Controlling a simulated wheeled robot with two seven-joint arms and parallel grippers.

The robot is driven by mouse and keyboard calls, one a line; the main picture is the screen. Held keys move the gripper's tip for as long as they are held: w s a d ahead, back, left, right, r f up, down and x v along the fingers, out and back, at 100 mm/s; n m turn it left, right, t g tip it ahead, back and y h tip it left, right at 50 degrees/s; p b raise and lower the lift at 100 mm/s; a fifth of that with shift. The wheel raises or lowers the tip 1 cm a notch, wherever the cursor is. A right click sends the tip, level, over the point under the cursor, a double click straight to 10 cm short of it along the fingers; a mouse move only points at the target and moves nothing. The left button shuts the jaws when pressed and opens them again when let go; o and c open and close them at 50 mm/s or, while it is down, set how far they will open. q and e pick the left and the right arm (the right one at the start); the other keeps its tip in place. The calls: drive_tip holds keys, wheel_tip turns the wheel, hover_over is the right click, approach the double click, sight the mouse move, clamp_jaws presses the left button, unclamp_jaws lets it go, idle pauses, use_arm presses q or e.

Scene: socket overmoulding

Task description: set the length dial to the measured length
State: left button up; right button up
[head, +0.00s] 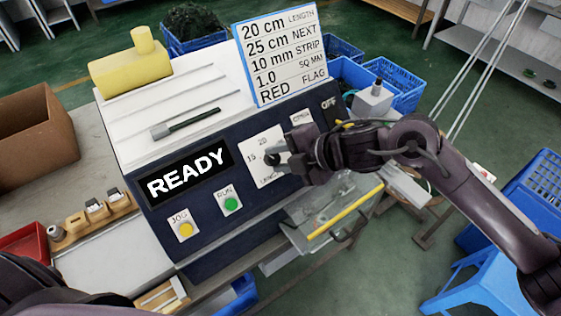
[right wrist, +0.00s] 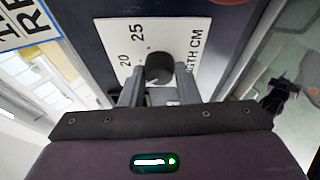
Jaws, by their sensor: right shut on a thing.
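The length dial is a dark round knob (right wrist: 159,67) on a white scale plate (head: 262,172) on the machine's navy front. In the right wrist view the plate shows 20 and 25 and part of "LENGTH CM"; in the head view 15 and 20 show. My right gripper (right wrist: 159,88) is shut on the knob, one finger on each side; it also shows in the head view (head: 282,160), covering part of the plate. I cannot tell which number the knob points to. A card (head: 280,52) reads 20 cm LENGTH, 25 cm NEXT. My left gripper is out of view.
The display (head: 184,172) reads READY. Below it are a yellow JOG button (head: 185,229) and a green RUN button (head: 231,203). A switch near OFF (head: 328,103) is close to my right arm. A tray with a yellow edge (head: 345,211) juts out below right.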

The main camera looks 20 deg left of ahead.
drive_tip(key=n+h+b, duration=0.1)
drive_tip(key=n+b, duration=0.1)
drive_tip(key=n, duration=0.2)
drive_tip(key=shift+w+a+r+n+g, duration=0.1)
drive_tip(key=shift+n+g, duration=0.2)
drive_tip(key=shift+g, duration=0.1)
drive_tip(key=shift+h+b, duration=0.3)
drive_tip(key=o, duration=1)
drive_tip(key=shift+c, duration=0.2)
drive_tip(key=w+b+v, duration=0.1)
drive_tip(key=v, duration=0.6)
drive_tip(key=shift+s+d+r+b, duration=0.25)
drive_tip(key=shift+s+r+b, duration=0.1)
drive_tip(key=shift+s, duration=0.2)
drive_tip(key=shift+f, duration=0.1)
